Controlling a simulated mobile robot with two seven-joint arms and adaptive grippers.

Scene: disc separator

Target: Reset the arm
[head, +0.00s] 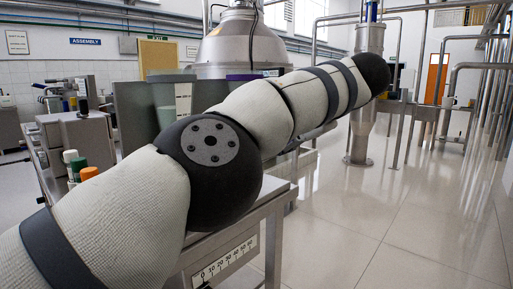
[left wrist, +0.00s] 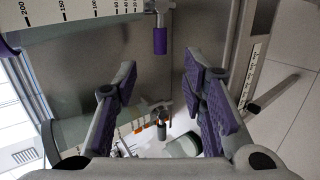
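My left arm crosses the head view from the lower left to the upper right, and its far end (head: 372,72) is raised beside a steel column. The left gripper's fingers do not show in the head view. In the left wrist view my left gripper (left wrist: 160,82) has its two purple-padded fingers spread wide apart. Nothing is held between them. A purple-ended metal part (left wrist: 160,40) shows beyond the fingers, apart from them. My right arm and gripper are in neither view.
A steel bench (head: 248,222) with a ruler scale on its front lies under my arm. Bottles with white, green and orange caps (head: 90,173) stand close to the arm. A large steel separator (head: 242,42) and a steel column (head: 366,125) stand behind. The floor at right is clear.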

